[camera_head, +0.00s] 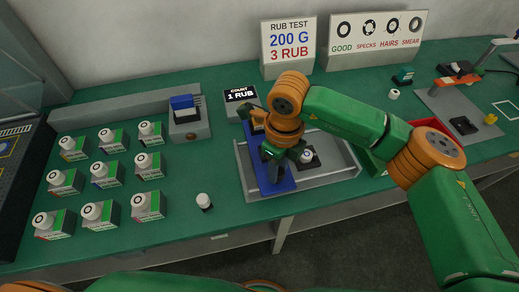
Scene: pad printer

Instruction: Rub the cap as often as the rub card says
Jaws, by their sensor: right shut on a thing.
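The rub card (289,45) stands at the back and reads "RUB TEST 200 G 3 RUB". A small black count display (240,95) reads "COUNT 1 RUB". A white cap with a dark ring print (307,154) sits in a black holder inside a grey metal tray (325,178). My right gripper (272,153) reaches down over a blue strip (278,184) in the tray, left of the cap. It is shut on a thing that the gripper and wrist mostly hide. Whether that thing touches the cap cannot be told. My left gripper is not in view.
Several white caps on green-and-white boxes (101,214) stand at the left. A blue block (182,101) sits on a grey stand. A lone cap (204,201) stands left of the tray. A red bin (372,160) is behind my right arm. A sample board (375,40) stands behind.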

